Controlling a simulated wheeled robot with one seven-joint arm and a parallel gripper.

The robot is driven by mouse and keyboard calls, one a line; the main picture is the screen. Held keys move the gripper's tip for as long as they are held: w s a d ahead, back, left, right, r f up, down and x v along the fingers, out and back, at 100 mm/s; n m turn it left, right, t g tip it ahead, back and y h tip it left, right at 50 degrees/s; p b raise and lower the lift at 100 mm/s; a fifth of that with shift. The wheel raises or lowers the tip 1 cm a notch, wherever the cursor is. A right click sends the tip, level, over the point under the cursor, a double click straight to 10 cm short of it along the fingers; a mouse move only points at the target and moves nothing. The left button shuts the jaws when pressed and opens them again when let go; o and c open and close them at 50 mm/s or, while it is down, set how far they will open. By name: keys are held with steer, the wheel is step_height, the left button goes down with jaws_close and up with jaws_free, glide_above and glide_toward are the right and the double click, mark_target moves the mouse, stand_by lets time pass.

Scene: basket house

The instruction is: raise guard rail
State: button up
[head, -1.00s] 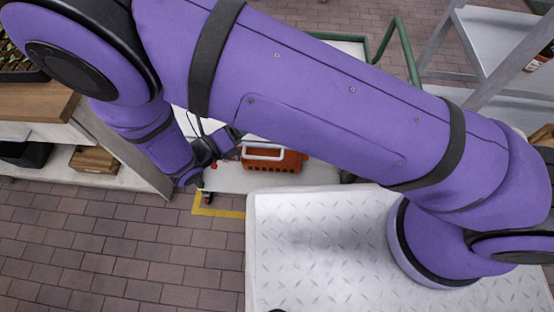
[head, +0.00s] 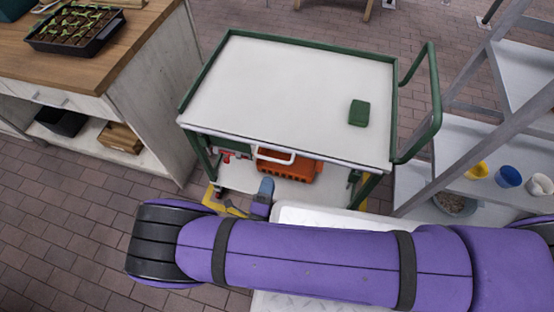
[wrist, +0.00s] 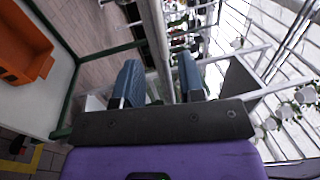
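A cart with a white top (head: 290,80) stands ahead of my base, with green raised rims along its left, back and right sides. A thin grey bar (head: 280,147) runs along its front edge, level with the top; I cannot tell whether it is the guard rail. My gripper (head: 265,187) shows in the head view just below and in front of that edge, partly hidden by my arm. In the wrist view my gripper (wrist: 160,82) is open, its two blue-grey fingers apart. A long grey bar (wrist: 152,35) appears between them, farther ahead; contact is not visible.
A green box (head: 359,113) lies on the cart top at the right. An orange crate (head: 290,171) sits on the lower shelf. A green push handle (head: 431,110) stands at the right. A wooden bench (head: 130,45) is left, a grey shelf rack (head: 470,150) right.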

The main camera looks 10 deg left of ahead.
mark_target(275, 159)
steer(key=x, duration=0.8)
steer(key=shift+w+d, duration=0.1)
steer(key=shift+w, duration=0.2)
jaws_close()
